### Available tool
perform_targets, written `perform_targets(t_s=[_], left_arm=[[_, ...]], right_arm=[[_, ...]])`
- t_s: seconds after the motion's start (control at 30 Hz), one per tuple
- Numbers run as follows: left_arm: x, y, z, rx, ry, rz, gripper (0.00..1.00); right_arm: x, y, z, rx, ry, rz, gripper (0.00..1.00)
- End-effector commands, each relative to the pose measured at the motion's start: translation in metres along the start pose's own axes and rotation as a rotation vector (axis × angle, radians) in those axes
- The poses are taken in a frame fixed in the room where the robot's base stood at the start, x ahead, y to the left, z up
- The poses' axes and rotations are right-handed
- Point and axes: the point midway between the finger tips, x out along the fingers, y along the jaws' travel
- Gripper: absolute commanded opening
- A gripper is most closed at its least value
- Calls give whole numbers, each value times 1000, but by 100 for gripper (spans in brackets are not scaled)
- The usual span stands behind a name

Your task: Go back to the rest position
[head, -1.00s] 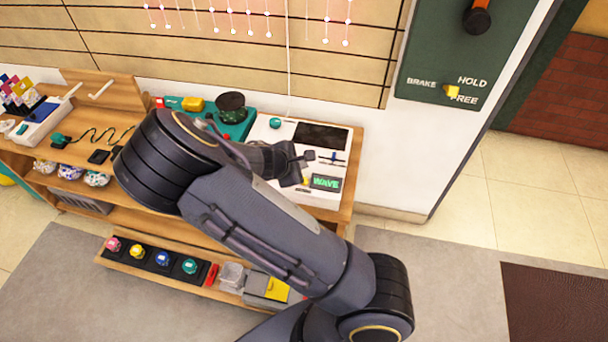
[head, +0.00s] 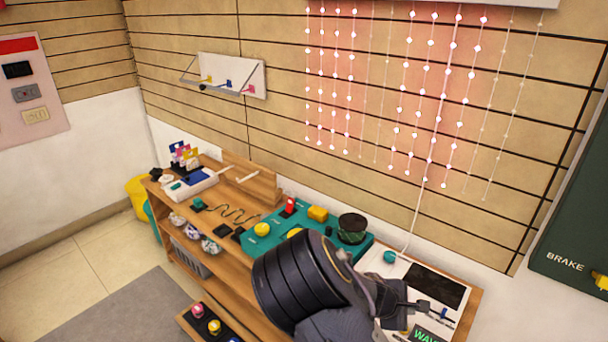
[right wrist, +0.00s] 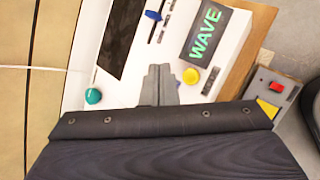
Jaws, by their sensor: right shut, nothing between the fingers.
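My right gripper (head: 418,306) is shut and empty, above the white control panel (head: 372,268) at the right end of the wooden bench. In the right wrist view its closed fingers (right wrist: 159,84) point over the panel, between a teal knob (right wrist: 93,96) and a yellow button (right wrist: 191,76). I cannot tell whether the fingertips touch the panel. My right forearm covers part of the bench in the head view. My left gripper is not in view.
The panel has a dark screen (head: 436,286) and a lit WAVE display (right wrist: 204,36). A teal board (head: 277,243) with buttons lies beside it. Lit bead strings (head: 400,90) hang on the wall behind. Grey floor mat (head: 100,318) lies at lower left.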

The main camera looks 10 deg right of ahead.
Motion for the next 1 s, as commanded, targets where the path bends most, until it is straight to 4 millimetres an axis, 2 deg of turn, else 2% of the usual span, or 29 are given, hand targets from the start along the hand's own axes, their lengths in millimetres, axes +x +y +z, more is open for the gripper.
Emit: perform_targets(t_s=[0.07, 0.2, 0.37, 0.5, 0.67, 0.8, 1.0], left_arm=[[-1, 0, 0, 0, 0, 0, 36], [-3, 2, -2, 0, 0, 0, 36], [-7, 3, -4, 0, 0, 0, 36], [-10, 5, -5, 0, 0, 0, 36], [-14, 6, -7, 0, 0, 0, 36], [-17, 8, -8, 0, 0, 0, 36], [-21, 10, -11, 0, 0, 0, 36]], right_arm=[[-1, -6, 2, 33, 14, -30, 0], [-8, -31, 8, 191, 76, -171, 0], [-38, -64, 11, 450, 191, -407, 0], [-80, -78, 17, 654, 297, -592, 0], [-135, -82, 34, 851, 425, -759, 0], [-183, -82, 57, 995, 539, -861, 0], [-244, -91, 93, 1156, 681, -929, 0]])
